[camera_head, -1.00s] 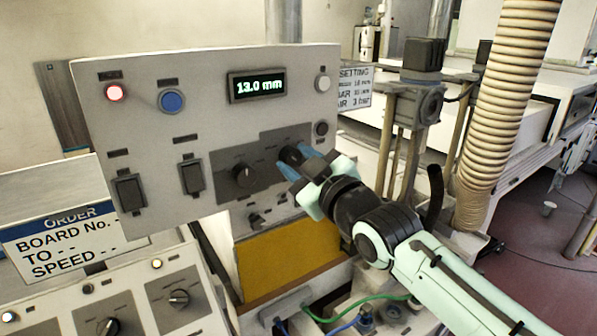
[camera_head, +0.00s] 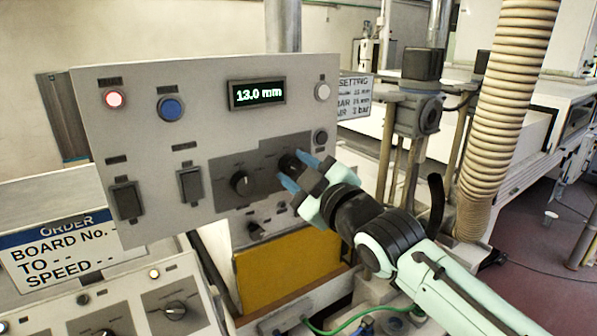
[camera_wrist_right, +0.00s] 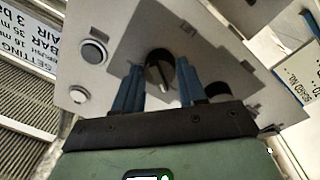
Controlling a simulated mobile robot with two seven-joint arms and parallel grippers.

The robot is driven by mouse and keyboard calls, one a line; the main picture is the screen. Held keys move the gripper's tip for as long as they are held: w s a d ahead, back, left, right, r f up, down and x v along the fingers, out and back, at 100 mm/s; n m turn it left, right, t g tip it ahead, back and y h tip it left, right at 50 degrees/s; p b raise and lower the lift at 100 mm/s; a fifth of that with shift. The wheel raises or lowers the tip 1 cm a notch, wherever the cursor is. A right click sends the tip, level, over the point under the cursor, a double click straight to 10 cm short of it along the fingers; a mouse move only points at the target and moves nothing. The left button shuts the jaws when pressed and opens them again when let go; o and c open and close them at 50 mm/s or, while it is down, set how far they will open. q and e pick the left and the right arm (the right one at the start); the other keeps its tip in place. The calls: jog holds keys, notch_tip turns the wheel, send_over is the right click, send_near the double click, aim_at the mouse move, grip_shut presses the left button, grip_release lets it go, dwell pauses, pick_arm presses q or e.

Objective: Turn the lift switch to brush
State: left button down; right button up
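The grey control panel (camera_head: 215,105) carries two black rotary knobs on its lower right: a left knob (camera_head: 240,183) and a right knob (camera_head: 290,162). Their labels are too small to read, so I cannot tell which is the lift switch. My right gripper (camera_head: 297,170) has its blue fingers apart at the right knob, with a gap between the tips. In the right wrist view, a black knob (camera_wrist_right: 160,70) with a pale pointer line shows between the fingers (camera_wrist_right: 158,85). I cannot tell whether they touch it. My left gripper is out of view.
The display (camera_head: 257,93) reads 13.0 mm. A lower console (camera_head: 120,305) with knobs stands at front left. A ribbed hose (camera_head: 497,110) hangs at right.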

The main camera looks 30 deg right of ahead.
jog(key=o, duration=0.3)
jog(key=s+b, duration=0.2)
jog(key=s, duration=1.1)
jog(key=shift+s+d+f+b, duration=0.2)
jog(key=shift+d+f+b, duration=0.1)
